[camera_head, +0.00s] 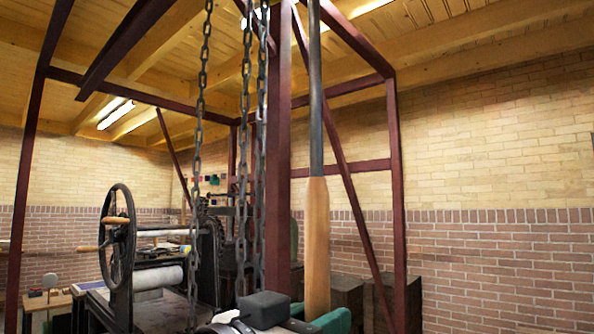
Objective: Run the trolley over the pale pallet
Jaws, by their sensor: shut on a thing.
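A long upright pole with a dark grey shaft and a pale wooden grip (317,245) stands close in front of me and runs out of the top of the picture. My gripper (317,322) is at the bottom edge, partly cut off, and is shut on the lower end of the wooden grip. Dark hanging chains (246,150) run down left of the pole, from above the picture. I cannot make out the trolley; the upper ends of chains and pole are out of view. No pale pallet shows.
A dark red steel frame (278,190) has a thick post just behind the pole and a diagonal brace to its right. A hand press with a big wheel (118,237) stands at the left. Dark cabinets (349,292) stand behind, against the brick wall. The floor is hidden.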

